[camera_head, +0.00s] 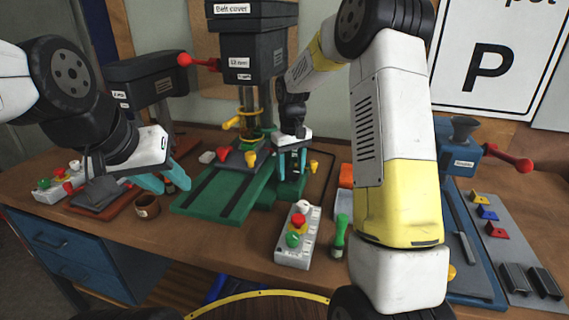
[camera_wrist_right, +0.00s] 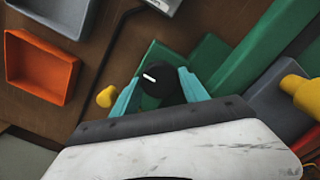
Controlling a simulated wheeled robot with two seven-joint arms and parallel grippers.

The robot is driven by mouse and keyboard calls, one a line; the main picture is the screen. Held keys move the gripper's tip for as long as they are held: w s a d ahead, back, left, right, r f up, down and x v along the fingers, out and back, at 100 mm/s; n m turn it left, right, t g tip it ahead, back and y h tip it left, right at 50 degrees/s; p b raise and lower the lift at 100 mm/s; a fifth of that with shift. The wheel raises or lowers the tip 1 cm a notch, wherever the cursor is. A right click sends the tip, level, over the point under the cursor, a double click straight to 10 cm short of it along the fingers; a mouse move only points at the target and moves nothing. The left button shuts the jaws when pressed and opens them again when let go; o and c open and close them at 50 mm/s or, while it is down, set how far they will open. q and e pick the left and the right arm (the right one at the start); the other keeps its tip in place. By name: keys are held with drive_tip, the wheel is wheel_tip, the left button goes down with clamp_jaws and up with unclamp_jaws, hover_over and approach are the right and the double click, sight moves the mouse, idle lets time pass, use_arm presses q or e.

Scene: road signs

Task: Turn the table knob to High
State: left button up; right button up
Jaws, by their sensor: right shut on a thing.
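The table knob (camera_wrist_right: 162,84) is a round black knob with a white pointer line, seen in the right wrist view on a green housing beside the drill's table. Its pointer is tilted, and I cannot read any High mark. My right gripper (camera_wrist_right: 158,88) has its two teal fingers on either side of the knob and is shut on it. In the head view the right gripper (camera_head: 292,172) points down at the green base (camera_head: 222,195), and the knob is hidden there. My left gripper (camera_head: 162,183) hangs at the left above the bench, its teal fingers apart and nothing visible between them.
A push-button box (camera_head: 293,250) and a green-handled tool (camera_head: 340,232) lie in front of the drill press (camera_head: 253,50). A brown cup (camera_head: 147,206) stands below my left gripper. In the right wrist view, an orange bin (camera_wrist_right: 42,65) lies at the left.

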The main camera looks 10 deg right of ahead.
drive_tip(key=o, duration=1.3)
drive_tip(key=shift+o, duration=0.2)
drive_tip(key=shift+a, duration=0.1)
